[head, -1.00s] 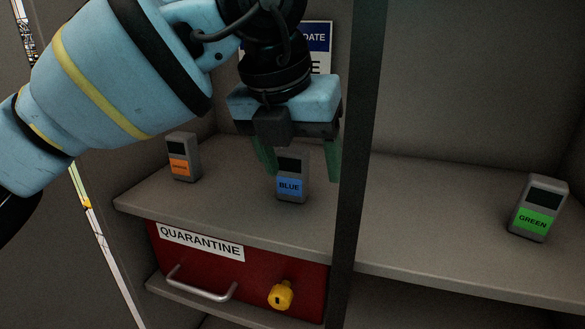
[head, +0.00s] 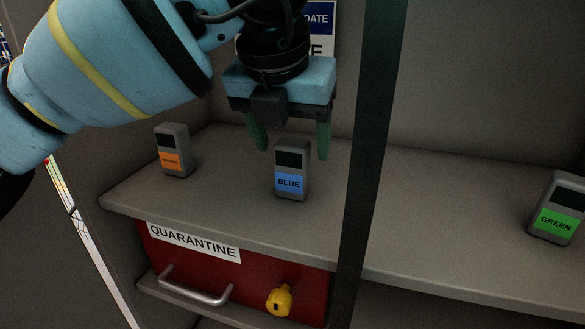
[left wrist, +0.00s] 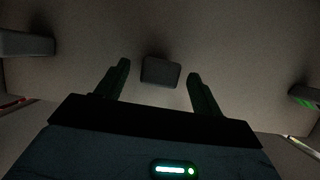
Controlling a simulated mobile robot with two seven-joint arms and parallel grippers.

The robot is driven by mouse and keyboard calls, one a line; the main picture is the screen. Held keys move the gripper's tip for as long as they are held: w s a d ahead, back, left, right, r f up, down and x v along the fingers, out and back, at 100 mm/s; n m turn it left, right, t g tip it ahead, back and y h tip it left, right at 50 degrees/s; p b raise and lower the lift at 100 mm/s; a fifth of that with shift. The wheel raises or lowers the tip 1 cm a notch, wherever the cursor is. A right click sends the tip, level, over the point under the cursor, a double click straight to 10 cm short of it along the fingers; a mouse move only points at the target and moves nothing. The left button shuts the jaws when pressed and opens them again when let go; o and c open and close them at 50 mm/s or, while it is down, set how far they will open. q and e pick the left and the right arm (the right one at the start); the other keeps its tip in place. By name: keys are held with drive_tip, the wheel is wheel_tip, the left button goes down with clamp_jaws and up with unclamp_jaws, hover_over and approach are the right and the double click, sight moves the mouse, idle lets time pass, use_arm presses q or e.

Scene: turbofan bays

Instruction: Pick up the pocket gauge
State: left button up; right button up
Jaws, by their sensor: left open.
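Three grey pocket gauges stand upright on the shelf: an orange-labelled one (head: 172,152) at left, a blue-labelled one (head: 291,172) in the middle, and a green-labelled one (head: 557,210) at right. My left gripper (head: 293,153) is open and empty, its dark green fingers pointing down around the top of the blue gauge, one to each side in the head view. In the left wrist view the blue gauge's top (left wrist: 160,71) lies between the fingers, a little beyond their tips. I cannot tell whether a finger touches it. My right gripper is not in view.
A dark upright post (head: 367,170) stands just right of the left gripper, between the bays. Below the shelf (head: 225,205) is a red quarantine drawer (head: 245,272) with a metal handle and a yellow knob (head: 279,300). The shelf around the gauges is clear.

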sight(294, 164)
use_arm(q)
drive_tip(key=x, duration=0.5)
drive_tip(key=shift+s+f, duration=0.15)
drive_tip(key=shift+c, duration=0.2)
drive_tip(key=c, duration=1.2)
drive_tip(key=shift+o, duration=0.2)
wheel_tip(294, 164, up, 10)
drive_tip(key=shift+r+p, duration=0.1)
drive_tip(key=shift+p, duration=0.4)
